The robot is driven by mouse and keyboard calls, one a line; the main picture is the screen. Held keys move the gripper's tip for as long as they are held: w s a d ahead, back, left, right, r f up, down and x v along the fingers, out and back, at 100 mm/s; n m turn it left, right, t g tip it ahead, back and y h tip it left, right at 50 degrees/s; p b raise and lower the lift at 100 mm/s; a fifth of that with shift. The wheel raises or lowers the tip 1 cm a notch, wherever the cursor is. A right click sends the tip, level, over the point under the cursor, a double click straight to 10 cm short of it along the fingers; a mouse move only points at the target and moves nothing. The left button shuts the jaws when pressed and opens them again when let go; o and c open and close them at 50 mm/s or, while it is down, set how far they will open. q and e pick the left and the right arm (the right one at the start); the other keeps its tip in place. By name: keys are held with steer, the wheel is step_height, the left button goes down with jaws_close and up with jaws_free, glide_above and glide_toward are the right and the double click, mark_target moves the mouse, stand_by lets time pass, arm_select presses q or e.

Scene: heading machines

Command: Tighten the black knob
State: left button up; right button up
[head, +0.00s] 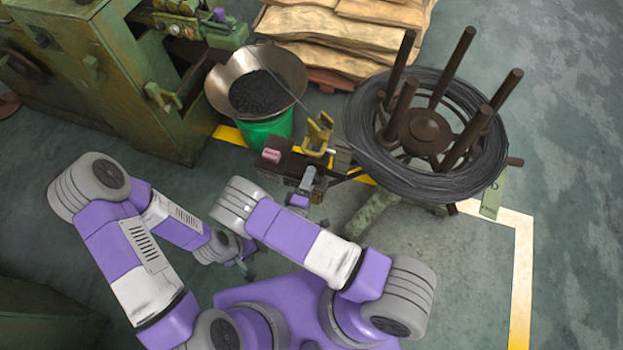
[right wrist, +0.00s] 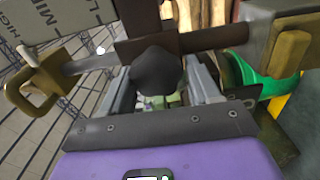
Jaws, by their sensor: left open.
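The black knob (right wrist: 156,72) shows in the right wrist view, just above centre, below a dark metal bar. My right gripper (right wrist: 160,92) has one grey finger on each side of the knob. The fingers stand apart, and I see no clear contact with it. In the head view my right gripper (head: 308,178) is at the small machine head beside the wire reel, and I cannot make out the knob there. My left gripper (head: 247,270) is open and empty, low over the floor left of my base.
A wire coil on a brown reel (head: 420,128) stands right of the machine head. A metal pan (head: 222,92) of dark pieces sits over a green bucket (head: 270,130). A yellow bracket (head: 318,133) rises beside the right gripper. A green machine (head: 110,70) stands left. Floor at right is clear.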

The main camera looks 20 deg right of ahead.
steer(key=shift+o, duration=0.9)
steer(key=shift+d, duration=0.1)
steer(key=shift+r, duration=0.1)
steer(key=v, duration=0.7)
steer(key=shift+s, duration=0.25)
